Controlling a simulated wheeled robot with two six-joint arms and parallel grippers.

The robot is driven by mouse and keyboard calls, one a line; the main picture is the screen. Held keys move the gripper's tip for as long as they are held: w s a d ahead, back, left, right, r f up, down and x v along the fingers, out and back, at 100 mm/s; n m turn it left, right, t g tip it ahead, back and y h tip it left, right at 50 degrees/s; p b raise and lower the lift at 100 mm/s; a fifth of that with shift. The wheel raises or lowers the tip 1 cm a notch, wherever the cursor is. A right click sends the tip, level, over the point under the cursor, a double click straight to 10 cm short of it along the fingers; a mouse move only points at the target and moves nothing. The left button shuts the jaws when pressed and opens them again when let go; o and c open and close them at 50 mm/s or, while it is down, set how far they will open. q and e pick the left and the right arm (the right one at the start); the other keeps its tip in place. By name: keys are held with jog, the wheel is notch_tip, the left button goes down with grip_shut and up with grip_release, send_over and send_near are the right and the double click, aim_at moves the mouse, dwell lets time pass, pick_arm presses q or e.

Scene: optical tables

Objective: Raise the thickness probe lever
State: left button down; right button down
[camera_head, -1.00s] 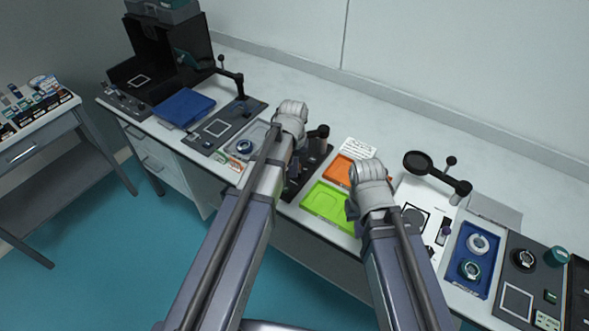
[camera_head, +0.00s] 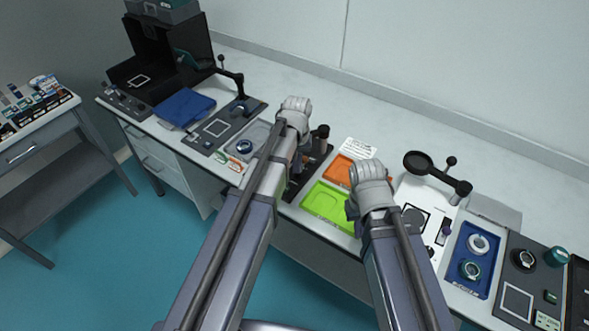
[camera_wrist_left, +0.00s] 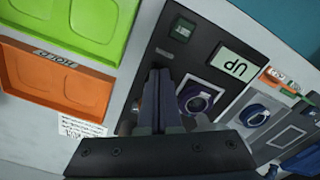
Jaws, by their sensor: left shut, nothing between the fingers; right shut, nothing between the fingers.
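The thickness probe is a dark station (camera_head: 322,146) at the middle of the table, partly covered by my left arm in the head view. In the left wrist view its dark base plate (camera_wrist_left: 165,48) carries a pale display (camera_wrist_left: 240,66) with short dark lettering and a round fitting (camera_wrist_left: 197,98). I cannot make out the lever; my gripper may hide it. My left gripper (camera_wrist_left: 160,80) is shut and empty, over the station's plate; I cannot tell whether it touches anything. My right gripper (camera_head: 351,208) is shut beside the green tray, its fingertips mostly hidden by its arm.
A green tray (camera_head: 329,203) and an orange tray (camera_head: 340,170) lie right of the station, with a printed card (camera_head: 358,148) behind. A magnifier-like arm (camera_head: 420,163) and a blue tray (camera_head: 484,227) are further right. A blue mat (camera_head: 186,108) lies left. The table's back strip is clear.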

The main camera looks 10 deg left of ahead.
pick_arm(q)
jog(key=shift+r, duration=0.15)
pick_arm(e)
jog(key=shift+r, duration=0.15)
